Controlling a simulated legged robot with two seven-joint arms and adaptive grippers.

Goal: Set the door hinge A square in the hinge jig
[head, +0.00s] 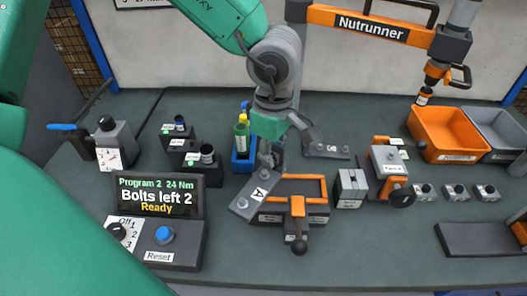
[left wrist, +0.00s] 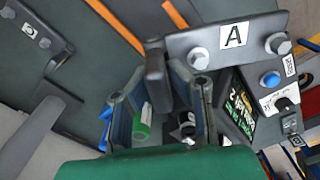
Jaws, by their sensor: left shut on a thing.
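My left gripper (head: 266,158) is shut on the door hinge A (head: 254,197), a grey plate with two bolt heads and a white "A" label. The hinge also shows in the left wrist view (left wrist: 230,40), its upright part by the fingers (left wrist: 170,95). In the head view the plate slants, turned out of line with the hinge jig (head: 318,190), and overlaps its left side. Whether it touches the jig I cannot tell. The jig has an orange frame and an orange clamp with a black knob (head: 299,246). My right gripper is not in view.
A second grey hinge plate (head: 326,150) lies behind the jig. A blue holder with a green bottle (head: 241,138) stands close behind the gripper. The controller (head: 158,200) reads "Bolts left 2, Ready". A clamp fixture (head: 389,165) stands right.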

